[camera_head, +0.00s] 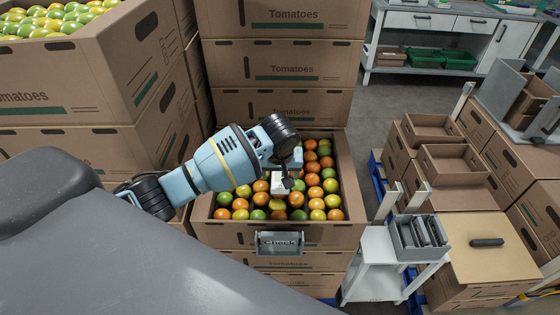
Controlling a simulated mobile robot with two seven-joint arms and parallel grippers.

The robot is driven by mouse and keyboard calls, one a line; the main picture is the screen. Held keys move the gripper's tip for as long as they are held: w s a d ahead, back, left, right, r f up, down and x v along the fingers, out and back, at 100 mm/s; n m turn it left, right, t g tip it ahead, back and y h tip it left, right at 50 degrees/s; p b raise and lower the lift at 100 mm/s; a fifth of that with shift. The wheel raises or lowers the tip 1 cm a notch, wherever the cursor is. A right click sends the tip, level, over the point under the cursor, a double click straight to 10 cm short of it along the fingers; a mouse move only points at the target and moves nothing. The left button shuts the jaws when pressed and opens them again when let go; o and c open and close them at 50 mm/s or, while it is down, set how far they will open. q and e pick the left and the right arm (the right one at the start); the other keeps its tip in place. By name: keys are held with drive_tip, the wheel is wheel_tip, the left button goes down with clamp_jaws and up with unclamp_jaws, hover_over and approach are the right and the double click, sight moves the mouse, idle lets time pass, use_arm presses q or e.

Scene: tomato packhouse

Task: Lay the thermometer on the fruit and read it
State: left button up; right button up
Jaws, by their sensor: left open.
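An open carton (202,222) holds several orange, yellow and green tomatoes (318,203). My left gripper (285,184) is over the fruit near the middle of this carton, and it is open. A small white piece (279,185) with a dark part shows at the gripper, low over the tomatoes. I cannot tell whether it is the thermometer or part of the gripper, or whether it touches the fruit. No readable display shows. My arm hides some fruit at the carton's back left. My right gripper is not in view.
A grey holder marked "Check" (280,243) hangs on the carton's front. A grey bin with dark items (418,240) stands on a white stand (378,268) at right. A dark long object (487,242) lies on a carton. Tall tomato cartons (285,63) stand behind.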

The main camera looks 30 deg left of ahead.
use_arm(q)
drive_tip(key=v, duration=0.8)
drive_tip(key=shift+s+r, duration=0.2)
drive_tip(key=shift+r, duration=0.2)
